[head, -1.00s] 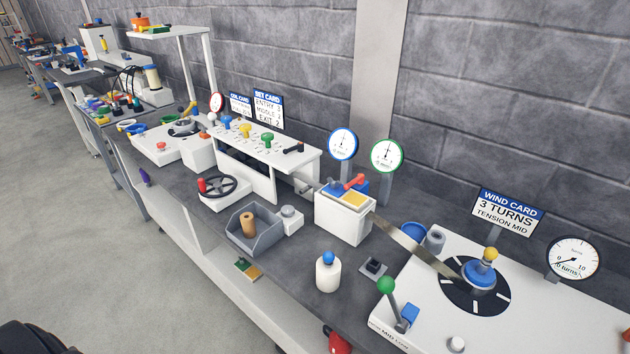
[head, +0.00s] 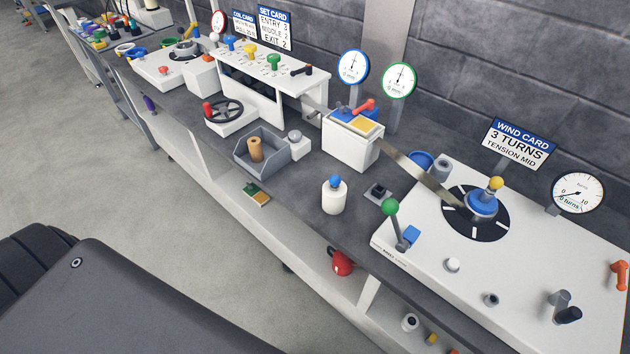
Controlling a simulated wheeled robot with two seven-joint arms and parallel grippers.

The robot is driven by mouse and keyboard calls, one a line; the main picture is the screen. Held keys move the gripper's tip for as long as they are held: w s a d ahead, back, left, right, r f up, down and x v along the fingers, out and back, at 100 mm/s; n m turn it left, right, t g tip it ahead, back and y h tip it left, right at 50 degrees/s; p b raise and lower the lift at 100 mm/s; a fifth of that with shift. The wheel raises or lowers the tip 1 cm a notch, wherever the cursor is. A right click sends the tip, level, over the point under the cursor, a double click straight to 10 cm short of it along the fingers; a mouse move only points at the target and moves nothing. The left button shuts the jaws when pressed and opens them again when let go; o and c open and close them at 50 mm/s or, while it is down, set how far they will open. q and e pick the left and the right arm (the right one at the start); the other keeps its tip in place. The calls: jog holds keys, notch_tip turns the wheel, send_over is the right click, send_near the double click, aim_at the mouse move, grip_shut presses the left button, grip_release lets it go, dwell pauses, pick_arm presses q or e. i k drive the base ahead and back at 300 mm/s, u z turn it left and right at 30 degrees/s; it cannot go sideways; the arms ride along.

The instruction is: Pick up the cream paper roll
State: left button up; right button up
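A tan roll (head: 255,149) stands upright in an open grey bin (head: 272,161) on the bench. On the lower shelf at the bottom right lies a small whitish round thing with a dark centre (head: 410,321). It is too small to tell whether it is a paper roll, and I cannot tell for certain which of the two is the cream one. Neither of my grippers is in view.
A white bottle with a blue cap (head: 334,195) stands at the bench's front edge. The white winding unit (head: 420,244) with its green-knobbed lever fills the right. A red kettle-like thing (head: 340,262) sits on the lower shelf. The floor (head: 170,235) before the bench is clear.

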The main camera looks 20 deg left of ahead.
aim_at(333, 202)
jog(key=k, duration=1.15)
jog(key=z, duration=0.75)
jog(key=i, duration=0.6)
jog(key=u, duration=0.15)
